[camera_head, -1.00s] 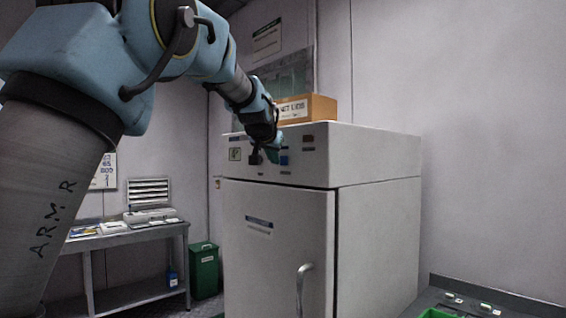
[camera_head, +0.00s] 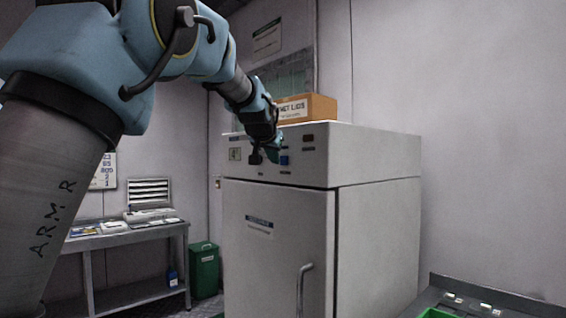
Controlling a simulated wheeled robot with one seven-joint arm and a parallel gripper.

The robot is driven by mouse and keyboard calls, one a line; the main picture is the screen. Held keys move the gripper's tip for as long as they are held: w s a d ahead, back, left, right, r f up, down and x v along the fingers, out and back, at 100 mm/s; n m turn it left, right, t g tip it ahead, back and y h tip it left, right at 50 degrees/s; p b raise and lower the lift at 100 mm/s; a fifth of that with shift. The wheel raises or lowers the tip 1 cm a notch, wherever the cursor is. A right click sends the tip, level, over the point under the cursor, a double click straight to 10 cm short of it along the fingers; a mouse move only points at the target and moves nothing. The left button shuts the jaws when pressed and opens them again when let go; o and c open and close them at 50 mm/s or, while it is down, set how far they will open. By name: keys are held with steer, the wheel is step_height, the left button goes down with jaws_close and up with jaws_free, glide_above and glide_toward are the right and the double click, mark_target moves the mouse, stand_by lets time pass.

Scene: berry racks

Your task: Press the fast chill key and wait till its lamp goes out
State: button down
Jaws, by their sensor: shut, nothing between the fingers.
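A white chill cabinet (camera_head: 377,215) stands in the middle, its door shut. On its upper front panel are a pale display (camera_head: 235,154), a black knob (camera_head: 256,158), a blue key (camera_head: 284,160) and a small dark red lamp window (camera_head: 308,138). The lamp window shows no bright glow. The labels are too small to read. My gripper (camera_head: 276,146) is shut and empty in front of the panel, just above and left of the blue key. I cannot tell whether its tips touch the panel.
A cardboard box (camera_head: 308,107) sits on top of the cabinet. The door handle (camera_head: 304,288) sticks out at the front. A metal table (camera_head: 130,238) with papers and a green bin (camera_head: 204,270) stand at left. A dark rack (camera_head: 495,303) is at lower right.

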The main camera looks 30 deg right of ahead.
steer(key=shift+d, duration=0.1)
stand_by(0.5)
steer(key=shift+w+d, duration=0.1)
steer(key=shift+d, duration=0.2)
steer(key=shift+d+p, duration=0.4)
steer(key=shift+p, duration=0.15)
stand_by(0.5)
steer(key=shift+a, duration=0.1)
steer(key=shift+a+b, duration=0.65)
steer(key=shift+a, duration=0.05)
steer(key=shift+s+a+b, duration=0.2)
steer(key=shift+a+b, duration=0.3)
steer(key=shift+a, duration=0.3)
steer(key=shift+s+a+b, duration=0.15)
steer(key=shift+a+b, duration=0.3)
steer(key=shift+a, duration=0.4)
steer(key=shift+s+a+b, duration=0.2)
steer(key=shift+a+b, duration=0.3)
steer(key=shift+a, duration=0.3)
